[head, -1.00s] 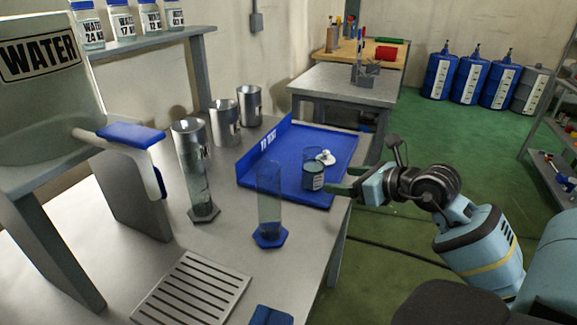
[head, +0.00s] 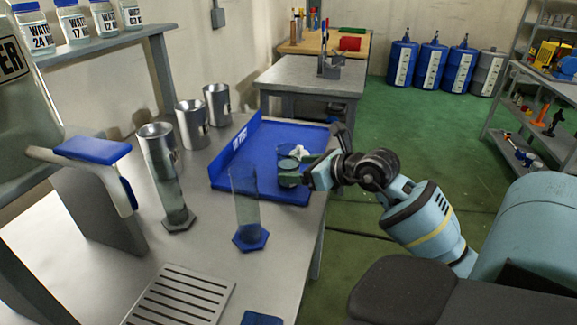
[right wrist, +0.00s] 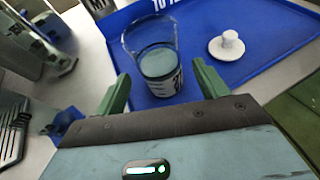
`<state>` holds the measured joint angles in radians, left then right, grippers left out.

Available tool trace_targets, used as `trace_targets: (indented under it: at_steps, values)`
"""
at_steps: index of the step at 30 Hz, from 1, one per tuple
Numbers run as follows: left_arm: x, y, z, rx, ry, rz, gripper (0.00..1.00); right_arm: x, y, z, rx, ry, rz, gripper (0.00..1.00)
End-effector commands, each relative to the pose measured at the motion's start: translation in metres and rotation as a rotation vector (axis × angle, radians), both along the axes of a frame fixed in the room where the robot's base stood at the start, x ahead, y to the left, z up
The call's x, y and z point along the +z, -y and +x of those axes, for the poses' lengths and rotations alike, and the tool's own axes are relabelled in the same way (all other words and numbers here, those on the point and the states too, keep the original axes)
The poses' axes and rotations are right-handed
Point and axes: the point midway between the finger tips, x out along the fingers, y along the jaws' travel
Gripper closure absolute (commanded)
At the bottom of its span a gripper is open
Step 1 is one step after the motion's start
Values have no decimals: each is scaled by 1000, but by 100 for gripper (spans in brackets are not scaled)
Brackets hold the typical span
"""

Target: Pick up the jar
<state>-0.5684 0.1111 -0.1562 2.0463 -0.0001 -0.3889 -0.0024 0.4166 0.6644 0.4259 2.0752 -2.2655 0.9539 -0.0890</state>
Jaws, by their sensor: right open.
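The jar (head: 288,176) is a clear glass vessel with teal liquid and a label, upright on the blue tray (head: 228,181). It also shows in the right wrist view (right wrist: 160,70), where its lower part lies between the two green fingertips. My right gripper (head: 298,172) is open, its fingers on either side of the jar with gaps showing. In the head view the fingers partly cover the jar. A white lid-like piece with a knob (right wrist: 229,46) lies on the tray behind the jar. My left gripper is not in view.
An empty glass cylinder with a blue hexagonal base (head: 248,240) stands on the table in front of the tray. Another tall cylinder (head: 172,195) and several metal beakers (head: 192,124) stand to the left. A slotted grate (head: 180,297) lies at the front.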

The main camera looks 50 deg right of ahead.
Motion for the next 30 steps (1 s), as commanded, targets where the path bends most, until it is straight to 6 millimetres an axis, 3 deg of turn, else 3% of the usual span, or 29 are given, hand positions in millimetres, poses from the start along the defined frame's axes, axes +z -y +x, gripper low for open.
trace_targets:
  at_steps: [7, 17, 30]
  values:
    - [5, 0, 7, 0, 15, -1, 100, -12, -3, 31, 0, 3, 3, 27]
    - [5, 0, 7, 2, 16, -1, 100, -16, -3, 36, 1, 1, 0, 27]
    - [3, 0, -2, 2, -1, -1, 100, -15, -3, 36, 0, 3, -1, 82]
